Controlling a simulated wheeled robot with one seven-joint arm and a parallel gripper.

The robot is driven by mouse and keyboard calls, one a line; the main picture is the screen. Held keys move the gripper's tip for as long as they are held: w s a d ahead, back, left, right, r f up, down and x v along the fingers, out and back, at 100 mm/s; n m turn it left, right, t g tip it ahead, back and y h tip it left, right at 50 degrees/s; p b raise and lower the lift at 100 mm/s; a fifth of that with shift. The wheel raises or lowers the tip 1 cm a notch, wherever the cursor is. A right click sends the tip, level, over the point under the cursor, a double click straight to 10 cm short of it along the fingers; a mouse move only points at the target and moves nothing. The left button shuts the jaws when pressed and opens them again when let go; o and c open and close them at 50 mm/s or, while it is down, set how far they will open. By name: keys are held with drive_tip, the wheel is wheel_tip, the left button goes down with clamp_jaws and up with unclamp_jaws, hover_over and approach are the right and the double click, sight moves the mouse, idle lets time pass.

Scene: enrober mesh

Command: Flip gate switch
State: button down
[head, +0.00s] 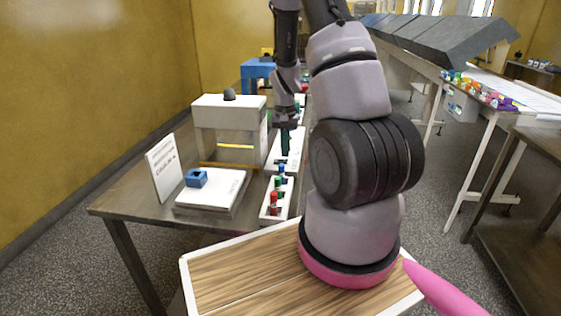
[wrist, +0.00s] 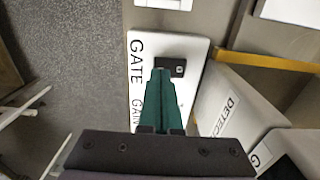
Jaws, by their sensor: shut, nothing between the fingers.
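The gate switch (wrist: 178,66) is a small dark block with a lighter spot, on a white plate (wrist: 136,82) lettered "GATE" and "GAIN" in the wrist view. In the head view the white plate (head: 293,150) lies at the table's right edge, with my gripper over it. My gripper (wrist: 160,73) has dark green fingers, shut and empty. It points down at the plate, its tips overlapping the left part of the switch. I cannot tell whether they touch it. The fingers also show in the head view (head: 285,150); they and my arm hide the switch there.
A nearer white strip (head: 266,212) carries red, blue and green knobs. A white arch-shaped machine (head: 228,115), a standing sign (head: 163,168) and a blue block (head: 196,178) on a white slab are to the left. A yellow bar (wrist: 262,61) runs right of the plate.

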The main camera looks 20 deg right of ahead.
drive_tip(key=shift+f, duration=0.95)
idle(0.6)
drive_tip(key=shift+r, duration=3.55)
wheel_tip(320, 180, up, 18)
drive_tip(key=n+t+y, duration=0.1)
drive_tip(key=t, duration=0.2)
hover_over(284, 160)
drive_tip(key=s+a, duration=0.5)
drive_tip(key=a, duration=0.2)
drive_tip(key=s+a+r+n+t+y, duration=0.1)
drive_tip(key=s+a+r+t, duration=0.3)
drive_tip(key=s+r, duration=0.8)
drive_tip(key=s+a, duration=0.2)
drive_tip(key=s, duration=0.1)
drive_tip(key=shift+r+n, duration=0.3)
